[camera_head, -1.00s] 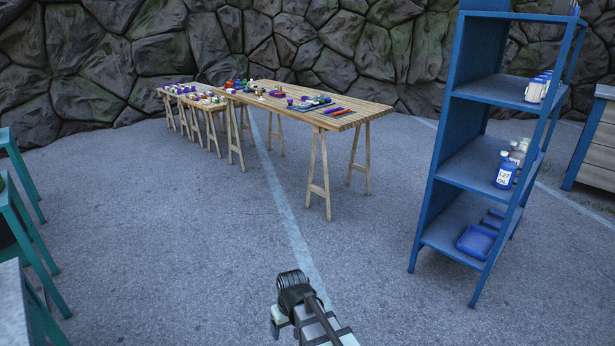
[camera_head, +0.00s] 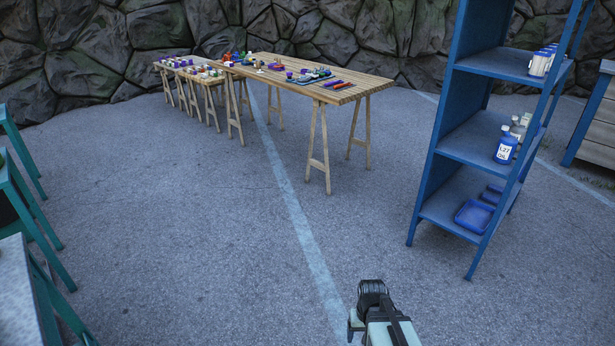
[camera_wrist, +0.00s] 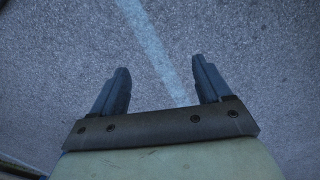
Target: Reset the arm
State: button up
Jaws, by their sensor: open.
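My gripper (camera_wrist: 160,85) shows in the wrist view with its two dark fingers spread apart and nothing between them. Below it are only grey asphalt and a pale painted line (camera_wrist: 150,40). In the head view, the end of my arm (camera_head: 380,318) is at the bottom edge, right of centre, over open ground. The fingertips cannot be made out there. No cable reel can be identified in these frames.
A blue shelf (camera_head: 470,150) with bottles (camera_head: 507,147), white containers (camera_head: 541,63) and blue trays (camera_head: 474,215) stands at the right. A slatted wooden table (camera_head: 355,88) with small items is at the back. Teal-framed furniture (camera_head: 22,205) stands at the left. The middle ground is clear.

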jog(key=s+f+g, duration=0.3)
jog(key=s+f, duration=0.6)
jog(key=s, duration=0.5)
jog(key=s+f+g, duration=0.3)
jog(key=s+f, duration=0.6)
jog(key=s, duration=0.4)
jog(key=shift+s, duration=0.35)
